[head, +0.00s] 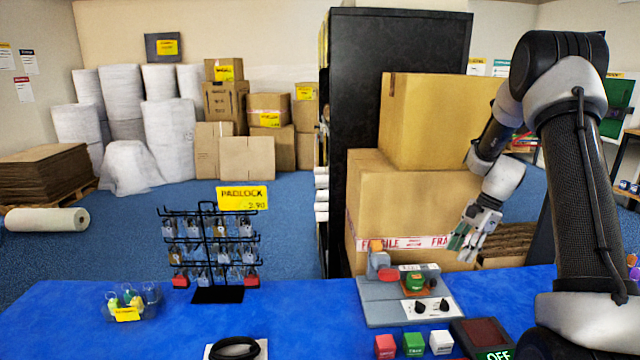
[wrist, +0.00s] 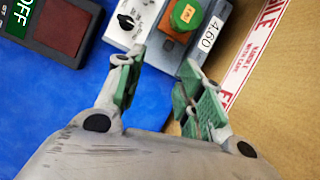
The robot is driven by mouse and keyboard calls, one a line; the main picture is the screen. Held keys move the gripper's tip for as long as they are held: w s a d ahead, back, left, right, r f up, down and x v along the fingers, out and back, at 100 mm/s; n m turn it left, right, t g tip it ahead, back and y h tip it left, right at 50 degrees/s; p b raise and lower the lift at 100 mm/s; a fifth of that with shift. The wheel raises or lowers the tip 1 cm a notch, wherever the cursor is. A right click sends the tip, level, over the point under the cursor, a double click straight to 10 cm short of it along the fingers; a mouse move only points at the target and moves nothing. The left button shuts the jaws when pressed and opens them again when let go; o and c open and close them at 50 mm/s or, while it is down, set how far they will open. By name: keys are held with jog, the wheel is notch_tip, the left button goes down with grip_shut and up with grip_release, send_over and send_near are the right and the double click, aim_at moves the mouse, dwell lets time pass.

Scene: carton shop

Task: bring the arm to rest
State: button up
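My gripper (head: 472,238) hangs from my arm at the right of the head view, above the back edge of the blue table and in front of the stacked cartons. In the wrist view its two green-padded fingers (wrist: 158,85) stand apart with nothing between them. Beyond the fingertips lies the grey device (wrist: 150,25) with a green round button and a black knob. The same grey device (head: 379,304) shows on the table in the head view, below and left of my gripper. My gripper appears apart from it.
A padlock rack (head: 207,255) and a clear bin (head: 150,294) stand on the table's left. Red, green and white blocks (head: 414,343) and an OFF switch box (head: 480,334) are at the front right. Large cartons (head: 415,195) rise behind the table. The table middle is mostly clear.

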jog(key=s+a+r+n+t+h, duration=0.2)
jog(key=s+a+r+n, duration=0.2)
jog(key=s+r+n, duration=0.3)
jog(key=s+a+r+n+t+h, duration=0.2)
jog(key=s+r+n, duration=0.6)
jog(key=s+r, duration=0.8)
jog(key=shift+s+a+r+n+t, duration=0.35)
jog(key=shift+s+a, duration=0.55)
jog(key=shift+s, duration=3.15)
